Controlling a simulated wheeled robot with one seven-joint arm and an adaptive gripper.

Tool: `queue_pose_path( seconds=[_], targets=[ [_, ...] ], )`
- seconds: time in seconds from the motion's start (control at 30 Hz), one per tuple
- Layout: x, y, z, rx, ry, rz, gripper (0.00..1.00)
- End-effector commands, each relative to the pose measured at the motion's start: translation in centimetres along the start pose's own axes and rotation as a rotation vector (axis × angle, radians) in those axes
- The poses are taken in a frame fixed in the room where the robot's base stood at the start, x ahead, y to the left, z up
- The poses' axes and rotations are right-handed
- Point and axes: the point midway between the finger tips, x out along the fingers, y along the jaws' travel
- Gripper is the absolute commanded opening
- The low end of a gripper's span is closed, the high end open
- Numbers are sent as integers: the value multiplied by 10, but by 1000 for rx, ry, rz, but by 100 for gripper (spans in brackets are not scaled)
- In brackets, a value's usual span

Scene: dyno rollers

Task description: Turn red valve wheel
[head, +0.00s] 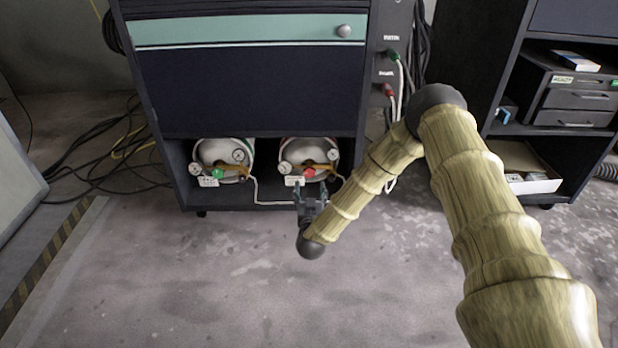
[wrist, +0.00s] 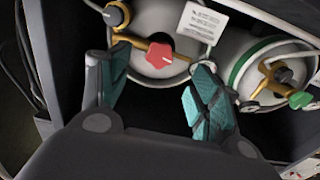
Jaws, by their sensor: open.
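The red valve wheel (head: 308,173) sits on the front of the right-hand gas cylinder (head: 294,152) in the low bay of the dark cabinet. In the wrist view the red wheel (wrist: 159,54) lies beyond and between my fingertips, on a brass fitting. My gripper (head: 310,192) is open and empty, just in front of and below the wheel in the head view. In the wrist view its teal-padded fingers (wrist: 160,80) stand apart on either side of the line to the wheel. I see no contact with the wheel.
A second cylinder (head: 211,151) with a green valve wheel (head: 218,174) stands beside it. Gauges and a white tag (wrist: 202,22) surround the red wheel. The cabinet (head: 250,95) overhangs the bay. Cables (head: 90,165) lie on the left floor; the floor in front is clear.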

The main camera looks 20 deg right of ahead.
Motion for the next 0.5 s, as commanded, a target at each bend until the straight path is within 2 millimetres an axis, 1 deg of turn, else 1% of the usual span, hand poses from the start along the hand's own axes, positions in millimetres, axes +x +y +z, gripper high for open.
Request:
queue_pose_path(
  seconds=[0.07, 0.3, 0.5],
  targets=[
    [11, 1, 4, 1, 1, 1, 63],
    [48, 0, 4, 2, 2, 1, 63],
    [76, 0, 4, 1, 1, 0, 63]
  ],
)
